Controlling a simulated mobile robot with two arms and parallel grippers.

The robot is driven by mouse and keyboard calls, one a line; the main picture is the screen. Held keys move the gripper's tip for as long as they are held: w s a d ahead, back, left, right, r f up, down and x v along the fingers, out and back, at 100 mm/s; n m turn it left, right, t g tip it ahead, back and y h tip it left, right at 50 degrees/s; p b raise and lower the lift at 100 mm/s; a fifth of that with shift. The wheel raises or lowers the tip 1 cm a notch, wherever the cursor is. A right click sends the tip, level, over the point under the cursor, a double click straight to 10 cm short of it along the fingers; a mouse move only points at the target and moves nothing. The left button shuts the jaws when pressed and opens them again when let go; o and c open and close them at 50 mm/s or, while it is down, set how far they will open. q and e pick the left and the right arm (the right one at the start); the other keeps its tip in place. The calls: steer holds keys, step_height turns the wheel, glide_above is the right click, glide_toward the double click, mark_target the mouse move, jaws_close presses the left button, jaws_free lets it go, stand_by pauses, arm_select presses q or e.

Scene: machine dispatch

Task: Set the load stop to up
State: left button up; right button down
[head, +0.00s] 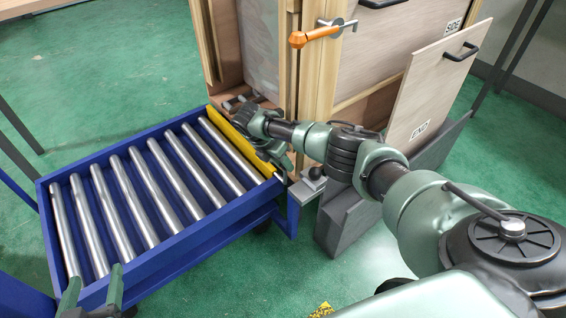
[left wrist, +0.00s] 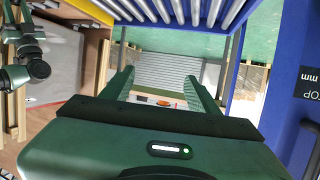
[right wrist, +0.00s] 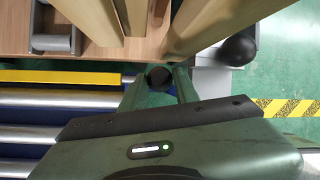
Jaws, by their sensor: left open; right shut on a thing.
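The load stop looks to be the yellow bar (head: 240,145) along the right end of the blue roller cart (head: 150,262), beside the rollers. It also shows as a yellow strip in the right wrist view (right wrist: 60,77). I cannot tell surely whether it is raised. My right gripper (head: 272,158) is at the bar's near end. In the right wrist view its fingers (right wrist: 160,82) are shut on a dark round knob (right wrist: 158,77), close to the bar's end. My left gripper (head: 92,287) is open and empty at the cart's near left edge.
A wooden crate (head: 297,95) with an orange-handled latch (head: 322,34) stands just beyond the stop. A panel marked END (head: 432,90) leans in a grey stand (head: 345,215). Another dark knob (head: 315,173) sits beside my right gripper. Green floor lies open at left.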

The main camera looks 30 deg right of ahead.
steer(key=shift+w+r+p, duration=0.15)
steer(key=shift+r+p, duration=0.15)
steer(key=shift+r, duration=0.3)
arm_select(q)
steer(key=s+f+g, duration=0.1)
steer(key=a+f, duration=0.1)
steer(key=s+f+g, duration=0.1)
steer(key=f, duration=0.1)
steer(key=shift+s+a+g+y, duration=0.15)
steer(key=shift+s+g+y, duration=0.15)
steer(key=shift+y, duration=0.1)
arm_select(e)
steer(key=c, duration=1.1)
jaws_free()
steer(key=shift+r, duration=0.1)
steer(key=shift+o, duration=0.2)
arm_select(q)
steer(key=shift+s, duration=0.1)
